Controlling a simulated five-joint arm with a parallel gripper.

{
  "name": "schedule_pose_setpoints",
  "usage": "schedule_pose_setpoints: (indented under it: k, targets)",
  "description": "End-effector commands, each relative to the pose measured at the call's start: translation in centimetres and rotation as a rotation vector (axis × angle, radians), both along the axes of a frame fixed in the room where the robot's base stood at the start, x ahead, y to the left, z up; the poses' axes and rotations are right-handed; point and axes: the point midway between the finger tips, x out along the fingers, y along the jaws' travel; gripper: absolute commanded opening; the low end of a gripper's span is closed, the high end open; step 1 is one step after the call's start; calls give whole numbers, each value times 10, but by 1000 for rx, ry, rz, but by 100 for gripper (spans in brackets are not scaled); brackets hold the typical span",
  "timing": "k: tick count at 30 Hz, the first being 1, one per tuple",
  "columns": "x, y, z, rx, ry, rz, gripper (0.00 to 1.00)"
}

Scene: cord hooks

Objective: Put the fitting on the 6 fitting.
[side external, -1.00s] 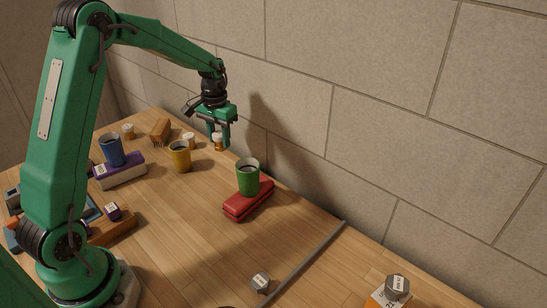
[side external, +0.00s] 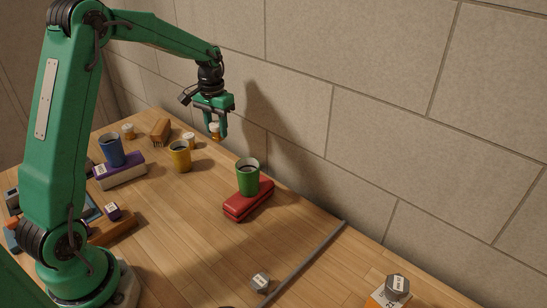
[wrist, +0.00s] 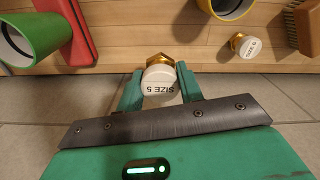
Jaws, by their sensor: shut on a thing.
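My gripper (side external: 214,131) is shut on a fitting with a brass hex part and a white cap (side external: 214,127), held in the air above the table's wall side. In the wrist view, the held fitting (wrist: 159,80) sits between my fingertips (wrist: 160,90), its cap reading "SIZE 5" upside down. Another white-capped brass fitting (wrist: 244,46) stands on the table, apart from my gripper; its label's number is hard to read, possibly 6. In the side view, white-capped fittings stand near the wall (side external: 189,139) and farther left (side external: 128,131).
A yellow mug (side external: 180,157), a wooden brush (side external: 161,131) and a green mug (side external: 248,178) on a red case (side external: 248,202) stand nearby. A blue mug (side external: 112,150) is at left. The stone wall (side external: 300,100) is close behind my gripper.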

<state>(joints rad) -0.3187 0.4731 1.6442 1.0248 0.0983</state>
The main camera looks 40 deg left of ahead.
Motion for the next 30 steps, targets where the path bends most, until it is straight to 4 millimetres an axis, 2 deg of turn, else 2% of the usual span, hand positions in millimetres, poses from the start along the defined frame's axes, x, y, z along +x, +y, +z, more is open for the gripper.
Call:
schedule_pose_setpoints:
  k: [9, 13, 23, 30]
  targets:
    - [5, 42, 41, 2, -4, 36, 12]
    - [5, 50, 50, 0, -2, 42, 12]
    - [4, 60, 46, 0, 0, 43, 12]
    - [2, 91, 27, 0, 1, 46, 12]
